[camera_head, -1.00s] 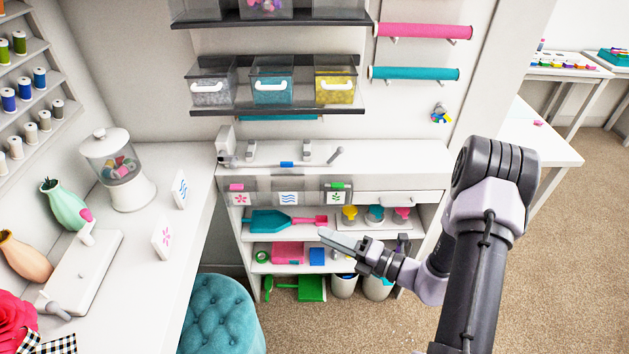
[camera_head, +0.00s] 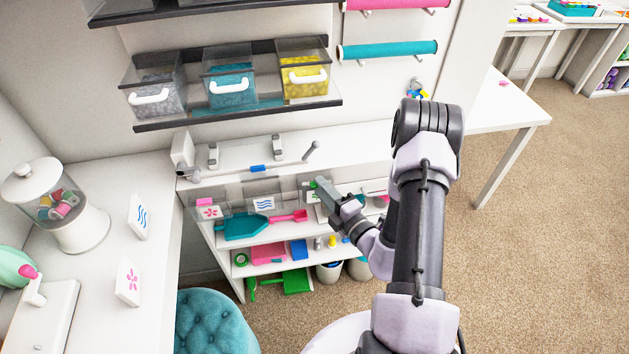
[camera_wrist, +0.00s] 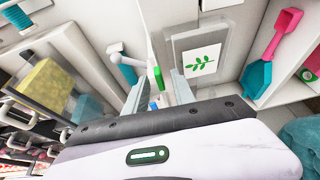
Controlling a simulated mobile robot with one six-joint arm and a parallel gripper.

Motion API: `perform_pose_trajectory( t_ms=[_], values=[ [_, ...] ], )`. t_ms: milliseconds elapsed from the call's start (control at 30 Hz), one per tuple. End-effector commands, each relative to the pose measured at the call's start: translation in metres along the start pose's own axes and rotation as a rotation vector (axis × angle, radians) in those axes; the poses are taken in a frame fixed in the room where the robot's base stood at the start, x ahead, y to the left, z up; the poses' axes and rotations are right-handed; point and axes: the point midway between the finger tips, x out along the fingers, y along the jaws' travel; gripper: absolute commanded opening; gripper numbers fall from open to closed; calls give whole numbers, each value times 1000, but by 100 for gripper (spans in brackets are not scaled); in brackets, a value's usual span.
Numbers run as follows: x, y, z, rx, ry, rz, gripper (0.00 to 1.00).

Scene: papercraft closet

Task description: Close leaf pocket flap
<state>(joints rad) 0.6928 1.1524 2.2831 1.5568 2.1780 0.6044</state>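The leaf pocket (camera_wrist: 217,47) is a grey clear-looking pocket with a white card bearing a green leaf print (camera_wrist: 199,62). A green tab (camera_wrist: 158,79) shows beside it in the wrist view, at the end of a thin pale strip that looks like the flap seen edge-on; it appears to stand out from the pocket. In the head view the green tab (camera_head: 313,184) is just left of my gripper's tip, and my gripper partly hides the pocket. In the wrist view my gripper (camera_wrist: 157,92) is open, its two grey fingers on either side of the green tab. Contact cannot be told.
A flower pocket (camera_head: 208,212) and a wave pocket (camera_head: 263,203) are left of it. Below are a teal scoop (camera_head: 245,227) and loaded shelves. The white countertop (camera_head: 365,135) is above, with clear bins (camera_head: 305,78) higher up. A teal pouf (camera_head: 215,322) stands on the floor.

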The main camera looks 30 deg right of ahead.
Motion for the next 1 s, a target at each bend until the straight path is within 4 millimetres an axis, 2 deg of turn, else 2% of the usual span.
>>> perform_pose_trajectory(
  t_ms=[300,433,467,800,1000],
  values=[
    [1,0,0,0,0,0,29],
    [1,0,0,-1,0,0,3],
    [1,0,0,-1,0,0,0],
    [1,-7,-1,-16,1,35,0],
    [1,-3,-1,-17,1,38,0]
  ],
)
